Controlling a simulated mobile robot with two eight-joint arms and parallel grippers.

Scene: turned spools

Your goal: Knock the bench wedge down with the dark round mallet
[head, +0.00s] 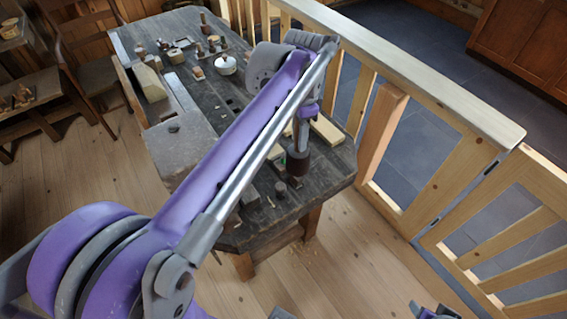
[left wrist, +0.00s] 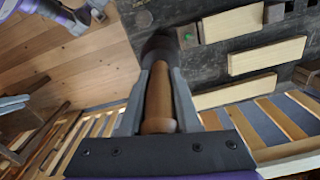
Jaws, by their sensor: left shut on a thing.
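My left gripper (left wrist: 160,72) is shut on the wooden handle of the dark round mallet (left wrist: 160,46). In the head view the mallet (head: 298,163) hangs head down over the near right end of the bench, below my left gripper (head: 304,118). I cannot tell whether the head touches the bench.
The dark workbench (head: 226,92) carries pale wood strips (left wrist: 266,55) close to the mallet. A white pot (head: 226,65) and small turned pieces stand at its far end. A wooden railing (head: 420,80) runs along the right. My left arm hides the bench's middle.

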